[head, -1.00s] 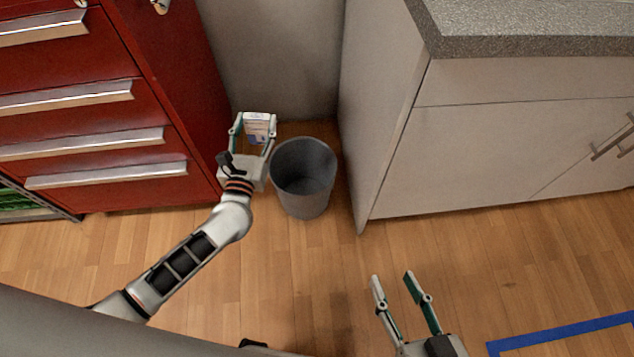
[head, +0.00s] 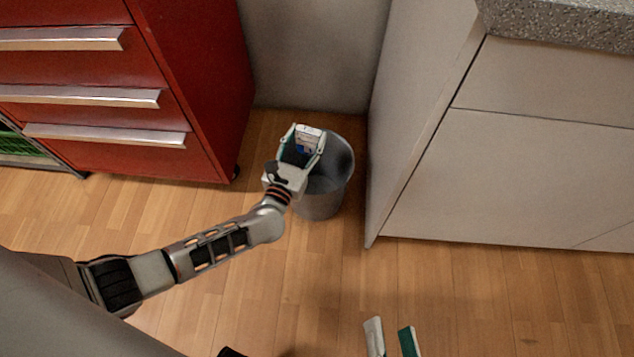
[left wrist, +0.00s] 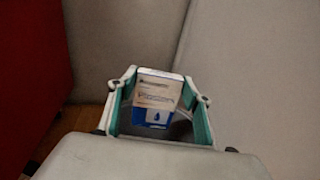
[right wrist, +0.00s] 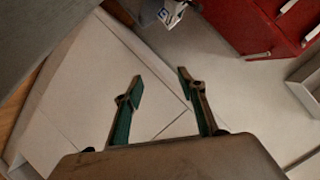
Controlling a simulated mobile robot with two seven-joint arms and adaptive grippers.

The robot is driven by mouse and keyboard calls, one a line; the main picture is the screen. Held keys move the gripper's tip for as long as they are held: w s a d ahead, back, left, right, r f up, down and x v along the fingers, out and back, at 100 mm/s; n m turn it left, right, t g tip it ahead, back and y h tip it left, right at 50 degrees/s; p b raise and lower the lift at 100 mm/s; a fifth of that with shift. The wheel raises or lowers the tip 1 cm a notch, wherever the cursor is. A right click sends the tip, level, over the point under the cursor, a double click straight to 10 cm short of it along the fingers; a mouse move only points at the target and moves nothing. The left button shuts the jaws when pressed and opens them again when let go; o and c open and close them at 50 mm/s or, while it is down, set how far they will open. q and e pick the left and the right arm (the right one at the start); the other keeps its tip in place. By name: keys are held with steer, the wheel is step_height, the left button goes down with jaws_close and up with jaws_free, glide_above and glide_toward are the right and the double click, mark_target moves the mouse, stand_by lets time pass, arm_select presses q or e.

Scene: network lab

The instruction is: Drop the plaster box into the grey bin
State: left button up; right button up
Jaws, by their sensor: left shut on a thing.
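The plaster box (head: 308,138) is small and white with blue print. My left gripper (head: 304,142) is shut on it, with one finger on each side. In the left wrist view the plaster box (left wrist: 157,98) sits between the fingers of the left gripper (left wrist: 158,100), its printed face towards the camera. The grey bin (head: 322,199) stands on the floor. In the head view the box and gripper overlap the left part of its opening; their height above it is hard to tell. My right gripper (head: 391,340) is open and empty at the bottom; it also shows in the right wrist view (right wrist: 158,82).
A red drawer cabinet (head: 195,90) stands left of the bin. A white cabinet (head: 480,160) with a speckled worktop (head: 565,22) stands to the right. A grey wall (head: 312,55) is behind. The wooden floor (head: 300,290) in front is clear.

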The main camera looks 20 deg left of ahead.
arm_select(q)
step_height(320, 180, down, 2)
steer(key=shift+s+f+b, duration=0.1)
steer(key=shift+b, duration=0.3)
arm_select(e)
steer(key=shift+a+m, duration=0.5)
steer(key=shift+m, duration=0.5)
arm_select(q)
steer(key=o, duration=1.1)
steer(key=shift+c, duration=0.2)
steer(key=s, duration=1.1)
steer(key=shift+s+d, duration=0.15)
steer(key=shift+s, duration=0.25)
